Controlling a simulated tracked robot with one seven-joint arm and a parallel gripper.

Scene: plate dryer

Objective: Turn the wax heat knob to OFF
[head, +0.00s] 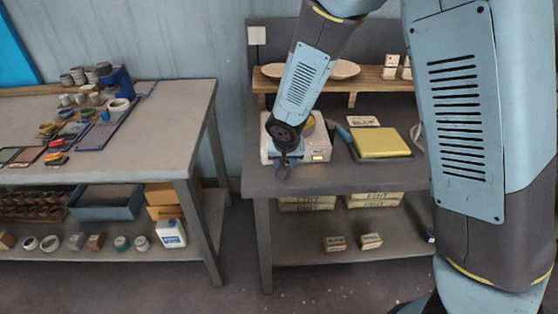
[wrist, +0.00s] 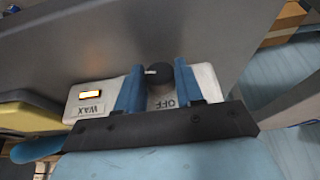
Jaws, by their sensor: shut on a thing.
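The wax heater is a white box (head: 318,145) at the front left of the right-hand bench. In the wrist view its front panel (wrist: 205,80) shows a WAX label, a lit orange light (wrist: 90,94) and an upside-down OFF label (wrist: 166,103). The black wax heat knob (wrist: 160,78) stands out from the panel near OFF, with a white mark on its left side. My gripper (wrist: 158,70) has its two blue fingers on either side of the knob, shut on it. In the head view my gripper (head: 284,166) is at the box's front, and the knob cannot be made out.
A yellow-topped pad (head: 380,143) and a blue-handled tool (head: 343,133) lie right of the box. A wooden shelf (head: 375,84) with plates stands behind. The left bench (head: 150,140) holds small pots and tools. The floor between the benches is clear.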

